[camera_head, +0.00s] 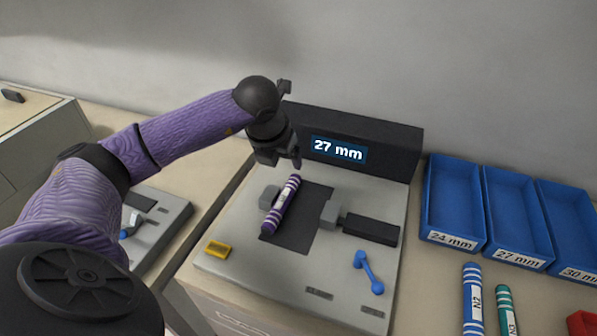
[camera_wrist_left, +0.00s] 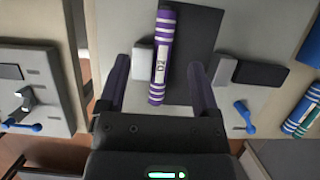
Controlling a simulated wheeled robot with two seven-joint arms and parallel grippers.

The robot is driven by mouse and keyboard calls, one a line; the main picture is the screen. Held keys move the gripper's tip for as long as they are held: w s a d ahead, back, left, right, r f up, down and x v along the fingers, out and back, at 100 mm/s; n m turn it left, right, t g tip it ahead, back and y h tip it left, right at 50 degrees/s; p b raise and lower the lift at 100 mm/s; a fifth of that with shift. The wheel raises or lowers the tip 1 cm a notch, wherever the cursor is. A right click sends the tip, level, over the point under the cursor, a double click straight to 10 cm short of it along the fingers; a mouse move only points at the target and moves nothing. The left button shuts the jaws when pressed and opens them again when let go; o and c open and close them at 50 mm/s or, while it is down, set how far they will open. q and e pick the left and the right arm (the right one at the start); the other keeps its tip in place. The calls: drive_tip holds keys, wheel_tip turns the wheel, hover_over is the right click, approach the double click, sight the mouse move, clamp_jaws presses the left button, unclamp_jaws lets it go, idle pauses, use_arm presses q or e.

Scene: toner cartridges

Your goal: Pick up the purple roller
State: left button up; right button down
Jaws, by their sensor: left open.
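The purple roller (camera_head: 282,203) with white stripes lies on the dark pad of the grey measuring station, between its two grey jaws. It also shows in the left wrist view (camera_wrist_left: 161,55), with a white label reading D2. My left gripper (camera_head: 295,163) is open and empty, above the far end of the roller in the head view. In the left wrist view its two fingers (camera_wrist_left: 158,82) stand on either side of the roller with gaps between. I cannot tell the height above it. My right gripper is not in view.
A black display block (camera_head: 400,152) reads 27 mm behind the station. Blue bins (camera_head: 455,200) marked 24, 27 and 30 mm stand at right. A blue roller (camera_head: 472,300) and a green roller (camera_head: 506,310) lie before them. A blue lever (camera_head: 368,272) and yellow block (camera_head: 217,250) are on the station.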

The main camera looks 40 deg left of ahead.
sight(292, 180)
use_arm(q)
drive_tip(key=x, duration=0.3)
drive_tip(key=b+x, duration=0.1)
drive_tip(key=x, duration=0.2)
drive_tip(key=d+b+x, duration=0.1)
drive_tip(key=x, duration=0.2)
drive_tip(key=shift+w+a+f, duration=0.1)
drive_tip(key=shift+f, duration=0.3)
clamp_jaws()
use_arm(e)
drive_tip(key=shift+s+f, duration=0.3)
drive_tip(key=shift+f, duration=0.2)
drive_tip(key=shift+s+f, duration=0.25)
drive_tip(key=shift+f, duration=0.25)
